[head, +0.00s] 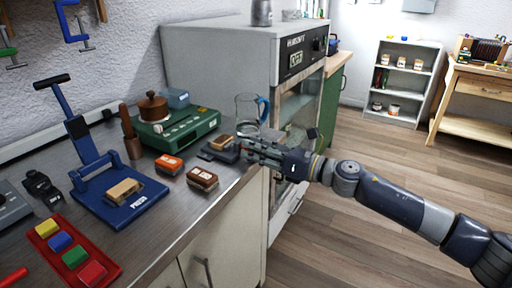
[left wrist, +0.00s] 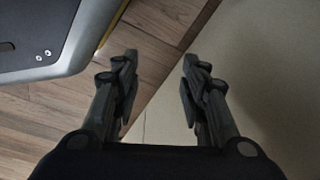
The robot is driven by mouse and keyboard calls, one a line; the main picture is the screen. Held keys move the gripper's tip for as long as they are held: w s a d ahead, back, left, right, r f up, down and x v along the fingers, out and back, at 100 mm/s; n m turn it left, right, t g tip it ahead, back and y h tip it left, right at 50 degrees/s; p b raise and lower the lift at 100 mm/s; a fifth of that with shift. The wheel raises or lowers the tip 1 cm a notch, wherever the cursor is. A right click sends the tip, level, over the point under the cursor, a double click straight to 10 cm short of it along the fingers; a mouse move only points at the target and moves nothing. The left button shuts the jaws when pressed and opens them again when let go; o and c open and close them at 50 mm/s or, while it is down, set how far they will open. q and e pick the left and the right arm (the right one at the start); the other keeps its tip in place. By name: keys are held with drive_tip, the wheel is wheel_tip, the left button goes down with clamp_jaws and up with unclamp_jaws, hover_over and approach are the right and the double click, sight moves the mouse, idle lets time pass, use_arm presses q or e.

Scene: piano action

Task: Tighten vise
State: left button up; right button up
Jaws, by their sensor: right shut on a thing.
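A small dark grey vise (head: 228,155) sits at the right edge of the metal worktop, with a brown wooden block (head: 222,142) at its jaws. How tightly the jaws meet the block is too small to tell. My right gripper (head: 250,149) comes in from the right and is shut at the vise's right end, on what looks like its handle, which the fingers mostly hide. My left gripper (left wrist: 157,85) is open and empty in the left wrist view, above the floor and a pale panel. It is not in the head view.
A glass jug (head: 247,110) stands just behind the vise. Two small labelled blocks, orange (head: 168,165) and brown (head: 202,179), lie to its left. A green device (head: 187,130), a blue press (head: 118,198) and a red tray (head: 105,279) fill the worktop. A large oven (head: 220,70) stands behind.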

drive_tip(key=o, duration=1.1)
drive_tip(key=shift+c, duration=0.2)
drive_tip(key=v, duration=1.2)
